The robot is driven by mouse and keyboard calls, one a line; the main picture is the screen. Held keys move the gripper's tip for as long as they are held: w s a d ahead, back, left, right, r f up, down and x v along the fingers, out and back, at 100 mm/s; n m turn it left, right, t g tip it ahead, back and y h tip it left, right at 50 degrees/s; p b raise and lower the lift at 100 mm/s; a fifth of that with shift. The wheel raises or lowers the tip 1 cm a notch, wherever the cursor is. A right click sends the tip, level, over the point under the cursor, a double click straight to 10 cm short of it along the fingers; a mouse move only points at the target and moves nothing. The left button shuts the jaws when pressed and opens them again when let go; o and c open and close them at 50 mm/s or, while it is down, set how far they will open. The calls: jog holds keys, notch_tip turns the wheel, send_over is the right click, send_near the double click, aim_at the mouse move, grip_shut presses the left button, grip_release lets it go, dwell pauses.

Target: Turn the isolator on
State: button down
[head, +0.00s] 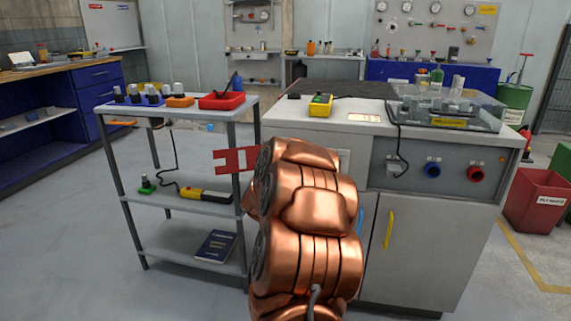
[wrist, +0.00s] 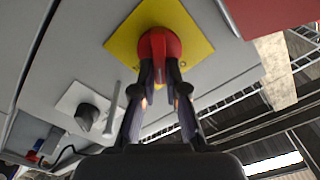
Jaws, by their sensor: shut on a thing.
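The isolator is a red rotary knob (wrist: 165,43) on a square yellow plate (wrist: 197,27), set on a grey panel (wrist: 72,60). My gripper (wrist: 159,70) has its two dark fingers shut on the red grip bar, one on each side. In the wrist view the bar runs roughly up and down between the fingers. In the head view my copper arm hides the isolator and my gripper. The left side of the grey cabinet (head: 395,195) is also covered there.
Beside the isolator is a black knob (wrist: 88,117) on a pale plate. The cabinet front carries a blue socket (head: 432,169), a red socket (head: 475,173) and a yellow handle (head: 388,230). A grey shelf rack (head: 185,235) stands close on the left. A red bin (head: 535,195) is at right.

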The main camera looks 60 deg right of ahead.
jog(key=shift+s+d+f+m+b, duration=0.1)
jog(key=shift+f+m+b, duration=0.1)
jog(key=shift+m+b, duration=1.15)
jog(key=shift+s+a+f+m+b, duration=0.15)
jog(key=shift+m+b, duration=0.75)
jog(key=shift+m, duration=0.95)
jog(key=shift+d+f+m+b, duration=0.15)
jog(key=shift+f+m+b, duration=0.1)
jog(key=shift+m+b, duration=1.1)
jog(key=shift+m, duration=0.45)
jog(key=c, duration=1.2)
grip_release()
jog(key=v, duration=1.2)
